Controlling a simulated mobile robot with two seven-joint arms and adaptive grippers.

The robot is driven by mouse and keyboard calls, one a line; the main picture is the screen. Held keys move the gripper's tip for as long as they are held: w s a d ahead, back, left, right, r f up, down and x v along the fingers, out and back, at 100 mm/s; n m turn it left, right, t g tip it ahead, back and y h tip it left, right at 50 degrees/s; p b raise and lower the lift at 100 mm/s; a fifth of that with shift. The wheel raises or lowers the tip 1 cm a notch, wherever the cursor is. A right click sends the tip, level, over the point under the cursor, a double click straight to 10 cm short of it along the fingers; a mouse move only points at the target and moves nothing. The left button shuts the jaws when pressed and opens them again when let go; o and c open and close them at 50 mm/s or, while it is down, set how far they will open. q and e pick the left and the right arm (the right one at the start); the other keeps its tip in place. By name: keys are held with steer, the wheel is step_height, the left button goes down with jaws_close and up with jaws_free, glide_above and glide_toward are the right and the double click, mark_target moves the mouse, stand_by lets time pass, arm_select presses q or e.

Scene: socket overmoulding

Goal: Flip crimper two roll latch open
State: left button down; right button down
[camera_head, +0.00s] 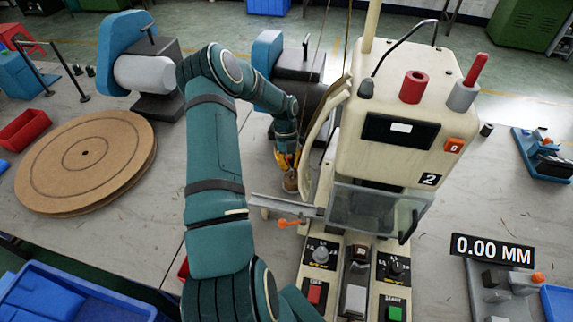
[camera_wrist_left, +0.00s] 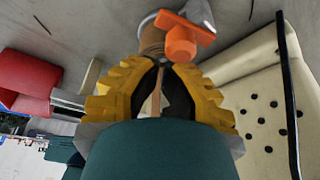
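Crimper two (camera_head: 392,150) is the cream machine marked 2, right of centre in the head view. In the left wrist view an orange T-shaped piece (camera_wrist_left: 182,40) shows beside a brown roll (camera_wrist_left: 151,40); which orange part is the roll latch I cannot tell for sure. My left gripper (camera_head: 287,160) is just above the brown roll (camera_head: 290,182), left of the crimper. In the left wrist view its yellow fingers (camera_wrist_left: 160,65) come together at the tips, near the roll, with nothing clearly held. My right gripper is out of view.
A clear guard (camera_head: 365,210) and a control panel (camera_head: 355,265) are on the crimper's front. A round brown board (camera_head: 88,160) lies on the table at left. A blue tray (camera_head: 75,300) is at lower left.

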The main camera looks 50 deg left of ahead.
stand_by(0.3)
arm_select(q)
steer(key=v, duration=1.2)
steer(key=shift+a, duration=0.1)
